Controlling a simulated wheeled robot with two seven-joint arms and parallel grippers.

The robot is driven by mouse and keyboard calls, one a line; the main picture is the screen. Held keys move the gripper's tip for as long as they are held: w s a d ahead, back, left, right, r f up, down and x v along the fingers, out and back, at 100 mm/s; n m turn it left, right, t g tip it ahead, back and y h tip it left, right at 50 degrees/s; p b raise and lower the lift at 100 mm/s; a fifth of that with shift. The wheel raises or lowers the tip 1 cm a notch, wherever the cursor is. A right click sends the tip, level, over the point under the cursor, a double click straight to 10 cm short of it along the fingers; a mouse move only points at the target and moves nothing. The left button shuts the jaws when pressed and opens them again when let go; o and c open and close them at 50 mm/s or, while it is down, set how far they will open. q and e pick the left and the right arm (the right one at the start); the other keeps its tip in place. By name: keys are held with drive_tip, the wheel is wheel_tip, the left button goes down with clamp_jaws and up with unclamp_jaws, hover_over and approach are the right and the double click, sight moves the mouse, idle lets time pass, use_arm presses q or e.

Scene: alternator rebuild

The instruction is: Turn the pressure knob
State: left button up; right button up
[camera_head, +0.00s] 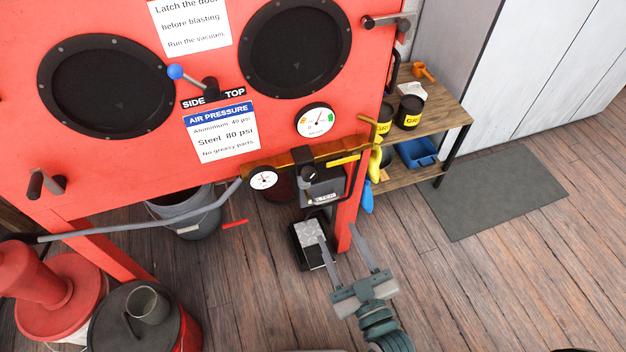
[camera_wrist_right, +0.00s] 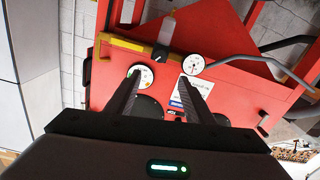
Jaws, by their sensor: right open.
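The pressure knob (camera_head: 309,173) is a black knob on the front of the grey regulator under the red cabinet's front edge. It also shows in the right wrist view as a dark knob (camera_wrist_right: 160,52), beyond my fingertips and roughly between them. A small white gauge (camera_head: 264,178) sits to its left on the brass-coloured pipe. My right gripper (camera_head: 339,235) is open and empty, below and to the right of the knob in the head view, apart from it. Its two fingers (camera_wrist_right: 160,84) point toward the cabinet in the right wrist view. My left gripper is not in view.
The red blast cabinet (camera_head: 180,70) fills the upper left. A larger round gauge (camera_head: 314,120) and an air pressure sign (camera_head: 221,131) are on it. A yellow-handled valve (camera_head: 375,130) is beside a red leg. A wooden shelf (camera_head: 445,115) stands right.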

sight(311, 178)
drive_tip(key=shift+w, duration=0.1)
drive_tip(key=p+x, duration=0.3)
drive_tip(key=x, duration=1.3)
drive_tip(key=shift+w+f, duration=0.1)
drive_tip(key=shift+w, duration=0.3)
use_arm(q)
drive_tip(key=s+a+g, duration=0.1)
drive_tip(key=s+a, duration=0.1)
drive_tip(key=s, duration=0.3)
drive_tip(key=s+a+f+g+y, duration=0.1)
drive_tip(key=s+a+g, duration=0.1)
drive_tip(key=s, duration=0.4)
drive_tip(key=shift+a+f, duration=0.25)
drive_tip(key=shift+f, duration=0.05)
use_arm(e)
drive_tip(key=shift+w+a, duration=0.15)
drive_tip(key=shift+w, duration=0.05)
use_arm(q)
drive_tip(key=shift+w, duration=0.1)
use_arm(e)
drive_tip(key=c, duration=1)
